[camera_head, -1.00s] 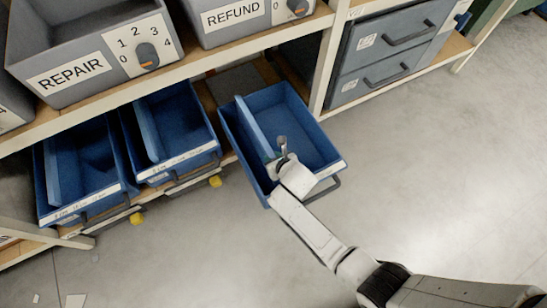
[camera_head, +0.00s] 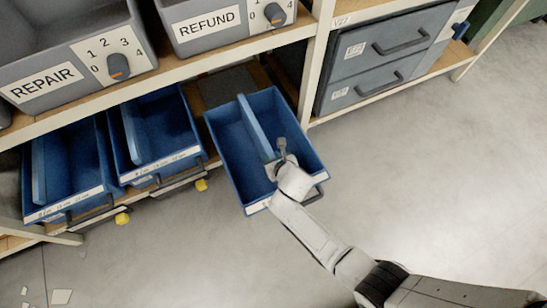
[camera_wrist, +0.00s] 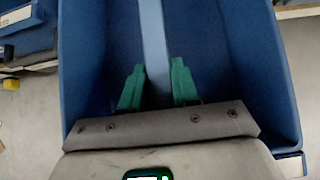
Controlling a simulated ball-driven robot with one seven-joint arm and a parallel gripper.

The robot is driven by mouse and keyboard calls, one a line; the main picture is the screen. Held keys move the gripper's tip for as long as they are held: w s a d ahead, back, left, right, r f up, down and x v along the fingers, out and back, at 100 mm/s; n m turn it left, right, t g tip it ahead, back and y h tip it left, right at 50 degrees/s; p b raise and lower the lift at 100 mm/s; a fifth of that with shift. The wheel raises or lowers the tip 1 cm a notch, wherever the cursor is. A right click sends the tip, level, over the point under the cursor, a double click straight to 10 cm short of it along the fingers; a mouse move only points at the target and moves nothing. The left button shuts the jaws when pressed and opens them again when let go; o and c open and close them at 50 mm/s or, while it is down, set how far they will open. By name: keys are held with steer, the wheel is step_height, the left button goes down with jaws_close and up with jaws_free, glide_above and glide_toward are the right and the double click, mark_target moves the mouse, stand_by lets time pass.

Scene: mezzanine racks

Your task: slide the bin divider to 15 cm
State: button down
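The bin divider (camera_head: 256,127) is a pale blue upright panel in the pulled-out blue bin (camera_head: 224,153). It stands near the middle of the bin's width, with free space on both sides. My gripper (camera_head: 279,150) reaches over the bin's front onto the divider's near end. In the wrist view the divider (camera_wrist: 153,35) passes between my two green fingers (camera_wrist: 158,72), which appear to touch it on both sides. A white strip (camera_head: 258,208) on the bin's front edge is partly hidden by my arm; its marks are unreadable.
Two more blue bins with dividers, a left one (camera_head: 88,195) and a middle one (camera_head: 190,140), sit on the lower shelf. Grey REPAIR (camera_head: 20,48) and REFUND (camera_head: 178,14) bins with dials stand above. Grey drawers (camera_head: 362,78) are at right. The floor at right is clear.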

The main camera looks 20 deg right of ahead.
steer(key=c, duration=0.9)
jaws_free()
steer(key=shift+r, duration=0.1)
steer(key=p+v, duration=0.5)
steer(key=v, duration=0.5)
steer(key=shift+s+r+p, duration=0.2)
steer(key=shift+s+p, duration=0.05)
steer(key=shift+p, duration=0.15)
steer(key=s+d+r+n+g+p, duration=0.2)
steer(key=s+r+n, duration=0.5)
steer(key=n, duration=0.5)
steer(key=s+d+r+n+g+p, duration=0.2)
steer(key=s+r+n, duration=0.4)
steer(key=n, duration=0.5)
steer(key=s+d+r+n+g+p, duration=0.2)
steer(key=s+d+r+n+g, duration=0.2)
steer(key=r+n, duration=0.6)
steer(key=shift+s+d+n+p, duration=0.1)
steer(key=shift+s+d+n, duration=0.2)
steer(key=shift+s+n, duration=0.25)
steer(key=shift+s+d+n+p, duration=0.15)
steer(key=shift+s+d+n, duration=0.2)
steer(key=shift+s, duration=0.3)
steer(key=shift+s+d+n+p, duration=0.1)
steer(key=shift+s+d+n, duration=0.25)
steer(key=shift+s, duration=0.25)
